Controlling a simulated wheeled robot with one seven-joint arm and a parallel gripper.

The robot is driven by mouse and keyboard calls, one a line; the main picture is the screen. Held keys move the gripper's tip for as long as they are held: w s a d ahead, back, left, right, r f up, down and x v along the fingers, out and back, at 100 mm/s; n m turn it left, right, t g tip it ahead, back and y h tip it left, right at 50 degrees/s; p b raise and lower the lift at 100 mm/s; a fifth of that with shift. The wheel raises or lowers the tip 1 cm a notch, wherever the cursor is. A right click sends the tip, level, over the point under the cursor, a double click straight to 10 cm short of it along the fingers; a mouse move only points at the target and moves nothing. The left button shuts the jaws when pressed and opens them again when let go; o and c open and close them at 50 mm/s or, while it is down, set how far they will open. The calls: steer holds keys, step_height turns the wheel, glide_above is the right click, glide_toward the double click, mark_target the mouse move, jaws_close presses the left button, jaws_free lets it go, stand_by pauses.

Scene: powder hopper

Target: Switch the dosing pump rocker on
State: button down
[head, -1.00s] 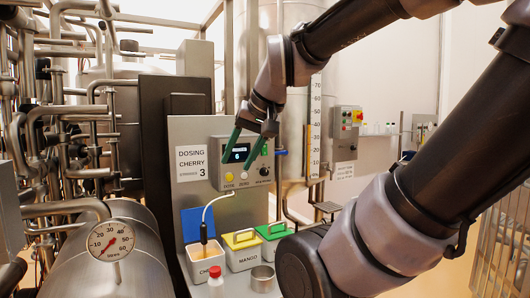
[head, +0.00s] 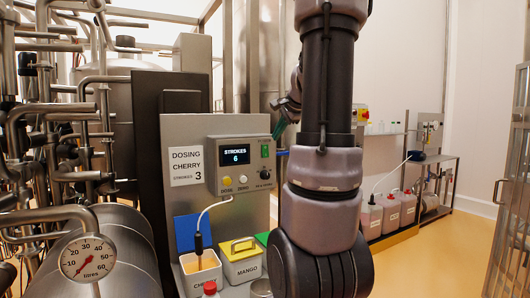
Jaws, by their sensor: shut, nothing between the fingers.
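The dosing pump control box (head: 240,165) is on a grey panel left of centre. Its lit display (head: 236,155) reads STROKES 6. A small green rocker (head: 264,151) sits at the box's upper right; I cannot tell which way it is tipped. Below are a yellow DOSE button (head: 227,181), a white button (head: 243,180) and a black knob (head: 264,174). My gripper (head: 279,128) is up and right of the rocker, apart from it in the picture. Its green fingers are shut and empty; my arm hides part of it.
A sign (head: 186,166) reads DOSING CHERRY STROKES 3. Below are an open cherry tub (head: 203,277) with a tube in it and a mango tub (head: 243,269). Pipes crowd the left. Canisters (head: 392,212) stand at right, with open floor (head: 455,255) beyond.

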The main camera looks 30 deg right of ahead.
steer(key=shift+m+h, duration=0.3)
steer(key=shift+m, duration=0.3)
steer(key=d, duration=0.1)
steer(key=w+d, duration=0.1)
steer(key=d, duration=0.1)
steer(key=w+d, duration=0.1)
steer(key=shift+d+f, duration=0.15)
steer(key=shift+f, duration=0.2)
glide_toward(266, 156)
step_height(266, 156, down, 5)
steer(key=w, duration=0.3)
steer(key=shift+w+d, duration=0.1)
steer(key=shift+w, duration=0.4)
steer(key=shift+w+f, duration=0.1)
steer(key=shift+w, duration=0.1)
